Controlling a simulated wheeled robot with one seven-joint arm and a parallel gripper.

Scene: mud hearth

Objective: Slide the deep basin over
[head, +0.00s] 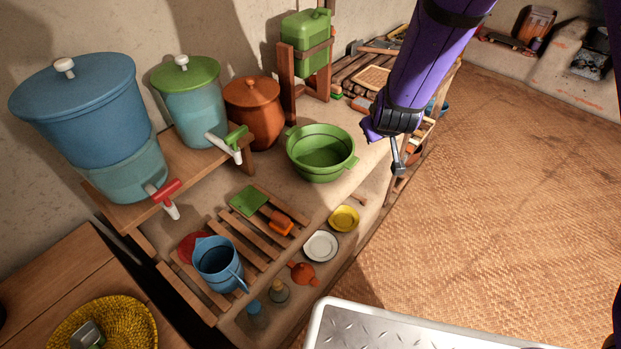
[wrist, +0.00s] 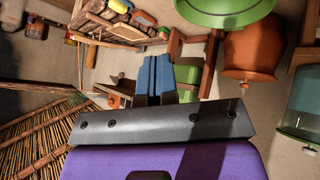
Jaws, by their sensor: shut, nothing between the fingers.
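The deep basin is a round green bowl with small side handles (head: 322,153). It stands upright on the mud ledge, right of the orange-brown lidded pot, and looks empty. In the wrist view, part of the basin (wrist: 225,12) shows at the top edge, cut off by the frame. My gripper (head: 398,171) points down to the right of the basin, with a clear gap between them. In the wrist view the blue fingers of my gripper (wrist: 154,72) are together with nothing between them.
The orange-brown pot (head: 254,112) and green jerrycan (head: 306,45) stand behind the basin. A yellow dish (head: 344,219) and white plate (head: 321,246) lie in front. A slatted wooden rack (head: 247,250) is front left. The woven floor at right is clear.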

